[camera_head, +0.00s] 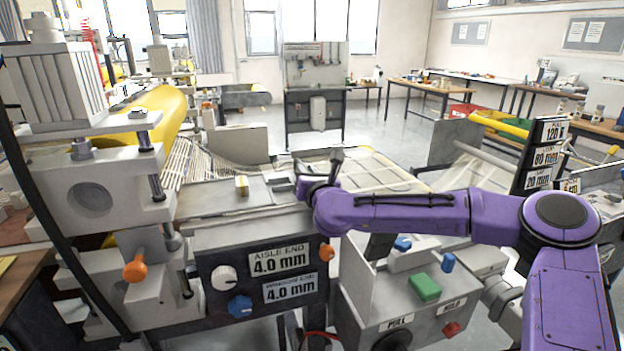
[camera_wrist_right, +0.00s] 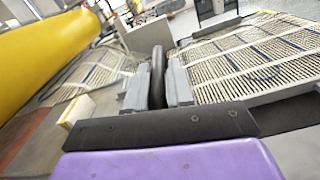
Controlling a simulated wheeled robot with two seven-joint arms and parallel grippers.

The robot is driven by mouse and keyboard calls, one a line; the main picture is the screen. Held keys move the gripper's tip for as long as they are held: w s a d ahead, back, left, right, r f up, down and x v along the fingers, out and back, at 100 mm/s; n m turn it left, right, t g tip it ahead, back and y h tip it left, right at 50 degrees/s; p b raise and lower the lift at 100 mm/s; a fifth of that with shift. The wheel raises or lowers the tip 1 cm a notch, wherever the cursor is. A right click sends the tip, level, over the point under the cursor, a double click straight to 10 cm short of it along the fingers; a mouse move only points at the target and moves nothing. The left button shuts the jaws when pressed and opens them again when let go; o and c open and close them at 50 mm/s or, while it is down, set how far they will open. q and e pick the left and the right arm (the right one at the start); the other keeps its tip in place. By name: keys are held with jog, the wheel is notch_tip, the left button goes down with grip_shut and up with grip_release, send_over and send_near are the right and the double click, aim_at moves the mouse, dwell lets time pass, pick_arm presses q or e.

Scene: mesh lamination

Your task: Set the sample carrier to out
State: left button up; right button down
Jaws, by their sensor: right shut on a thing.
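My right gripper (camera_head: 291,178) reaches in from the right over the flat machine bed. In the right wrist view its two grey fingers (camera_wrist_right: 157,90) are closed on a dark upright handle (camera_wrist_right: 157,66) between them. The fingers and arm hide the handle's base. I cannot tell for certain which part is the sample carrier; the handle stands beside mesh sheets on the bed. A small cream block (camera_head: 241,186) sits on the grey plate (camera_head: 208,200) left of the gripper, and it also shows in the right wrist view (camera_wrist_right: 77,112). My left gripper is not in view.
A large yellow roller (camera_head: 160,112) and a white press frame (camera_head: 100,190) stand at the left. A dark front panel (camera_head: 262,278) reads 4.0 mm twice. A control box with a green button (camera_head: 424,288) is at lower right. Open floor lies behind.

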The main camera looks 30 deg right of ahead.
jog(key=shift+d, duration=0.15)
jog(key=c, duration=1.1)
grip_release()
jog(key=shift+s+d, duration=0.1)
jog(key=shift+s, duration=0.3)
jog(key=b+v, duration=0.2)
jog(key=v, duration=0.8)
jog(key=shift+b, duration=0.4)
